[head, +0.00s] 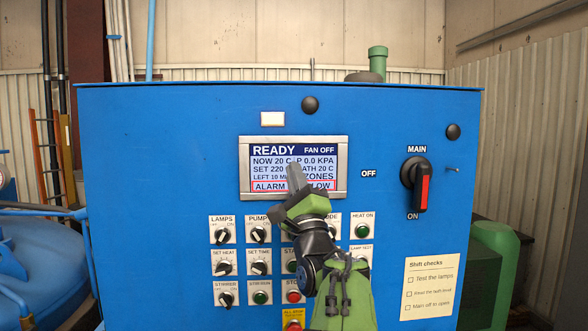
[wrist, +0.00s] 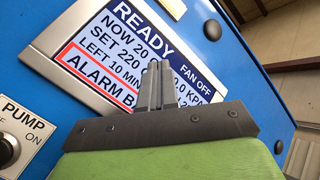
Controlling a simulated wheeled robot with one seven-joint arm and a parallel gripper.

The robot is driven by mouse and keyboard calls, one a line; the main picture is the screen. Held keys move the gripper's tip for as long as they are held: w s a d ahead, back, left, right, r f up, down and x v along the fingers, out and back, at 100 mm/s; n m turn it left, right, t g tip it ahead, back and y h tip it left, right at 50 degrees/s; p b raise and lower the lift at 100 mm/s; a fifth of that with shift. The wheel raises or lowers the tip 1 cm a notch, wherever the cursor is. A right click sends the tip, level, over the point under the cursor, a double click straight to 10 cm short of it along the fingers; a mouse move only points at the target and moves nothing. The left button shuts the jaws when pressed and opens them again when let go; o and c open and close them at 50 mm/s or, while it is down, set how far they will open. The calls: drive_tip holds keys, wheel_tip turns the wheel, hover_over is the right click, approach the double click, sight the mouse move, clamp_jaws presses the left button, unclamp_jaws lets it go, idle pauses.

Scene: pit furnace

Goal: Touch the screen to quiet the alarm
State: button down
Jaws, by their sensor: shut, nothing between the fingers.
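The screen (head: 266,150) is set in a grey frame on the blue control cabinet. It reads READY, FAN OFF, with several lines of values and a red-outlined ALARM line at the bottom. It also shows tilted in the wrist view (wrist: 128,42). My gripper (head: 295,172) is shut and empty, its fingertips in front of the lower middle of the screen, hiding part of the text. In the wrist view the closed fingers (wrist: 158,72) overlap the screen's lower lines. I cannot tell whether the tips touch the glass.
Below the screen are rows of knobs and buttons, including the PUMP switch (head: 258,234), a red STOP button (head: 293,296) and a yellow ALL STOP plate (head: 293,315). The MAIN lever (head: 420,187) is at right, above a checklist note (head: 431,286). A blue tank (head: 40,265) stands left.

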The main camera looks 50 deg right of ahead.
drive_tip(key=shift+d, duration=0.1)
idle(0.6)
drive_tip(key=shift+s+a+b, duration=0.4)
drive_tip(key=shift+a, duration=0.15)
drive_tip(key=shift+s+a+b, duration=1.2)
drive_tip(key=shift+s+a, duration=0.45)
drive_tip(key=shift+a, duration=0.2)
